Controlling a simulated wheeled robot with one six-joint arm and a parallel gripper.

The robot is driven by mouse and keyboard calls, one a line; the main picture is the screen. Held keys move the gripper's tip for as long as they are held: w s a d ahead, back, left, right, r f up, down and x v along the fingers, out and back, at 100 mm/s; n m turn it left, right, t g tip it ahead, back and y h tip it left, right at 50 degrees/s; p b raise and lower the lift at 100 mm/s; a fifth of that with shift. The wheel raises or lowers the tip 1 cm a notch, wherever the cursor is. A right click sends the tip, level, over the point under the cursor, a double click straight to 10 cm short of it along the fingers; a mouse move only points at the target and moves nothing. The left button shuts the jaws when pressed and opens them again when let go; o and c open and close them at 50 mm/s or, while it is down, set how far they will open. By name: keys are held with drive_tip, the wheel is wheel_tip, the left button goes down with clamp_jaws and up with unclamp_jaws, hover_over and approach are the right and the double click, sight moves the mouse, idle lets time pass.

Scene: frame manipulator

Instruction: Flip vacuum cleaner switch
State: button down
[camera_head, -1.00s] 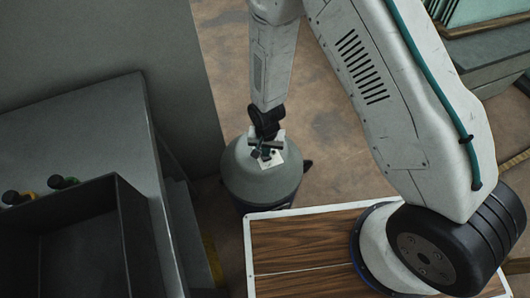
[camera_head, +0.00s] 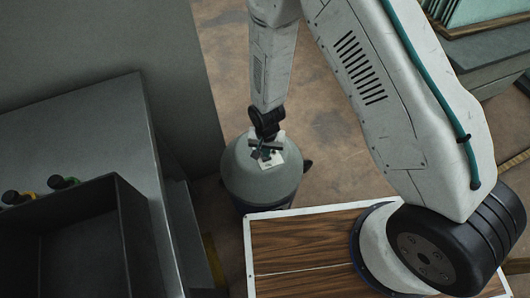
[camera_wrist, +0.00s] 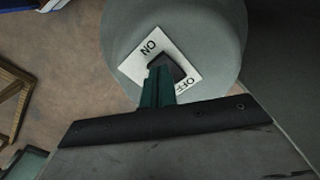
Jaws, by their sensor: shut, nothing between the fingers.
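The vacuum cleaner (camera_head: 262,180) is a grey rounded drum standing on the floor; its top also shows in the wrist view (camera_wrist: 215,30). A white label plate (camera_wrist: 134,66) on it reads ON at the upper left and OFF at the lower right. A dark switch (camera_wrist: 178,66) sits between the two words. My gripper (camera_wrist: 163,76) is shut and empty, its green fingers over the plate and their tips at the switch, partly hiding it. I cannot tell whether they touch it. In the head view my gripper (camera_head: 263,152) is just over the plate.
A grey cabinet (camera_head: 80,125) and a dark open bin (camera_head: 75,235) stand at the left. A wood-topped panel with a white rim (camera_head: 246,250) lies in front, under my arm. Shelving (camera_head: 485,60) is at the upper right. Bare floor surrounds the vacuum's right side.

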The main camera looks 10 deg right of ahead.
drive_tip(key=shift+f, duration=0.7)
idle(0.3)
drive_tip(key=shift+r, duration=3.5)
drive_tip(key=s+d+r+n, duration=0.1)
drive_tip(key=s+d+r, duration=0.5)
drive_tip(key=r, duration=0.8)
drive_tip(key=s+d+r+n+t, duration=0.1)
drive_tip(key=s+d+r, duration=0.6)
drive_tip(key=r, duration=0.7)
drive_tip(key=s+d+r, duration=0.6)
drive_tip(key=d+r, duration=0.2)
drive_tip(key=r, duration=0.6)
drive_tip(key=shift+s+r+n, duration=0.2)
drive_tip(key=shift+s+n, duration=0.05)
drive_tip(key=shift+n, duration=0.15)
